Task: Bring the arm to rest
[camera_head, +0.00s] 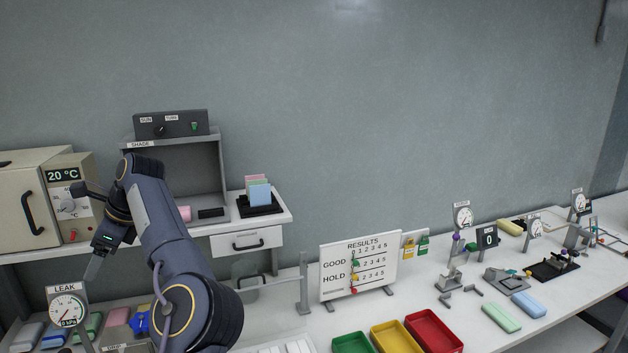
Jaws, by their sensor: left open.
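My left arm (170,240) rises from the bottom of the head view, bends at the top in front of the shade booth and comes down on its left side. My left gripper (93,268) hangs at the end of it, fingers pointing down, above and behind the leak gauge (67,310). The gripper is open; I see nothing between its fingers, though they show small and nearly edge-on. My right gripper is not in view.
The beige 20 °C oven (25,205) stands left of my gripper. The shade booth (202,165) is behind my arm. Colored packs (87,326) lie below. Right are the results board (345,263), green, yellow and red trays (434,330) and several gauges (463,217).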

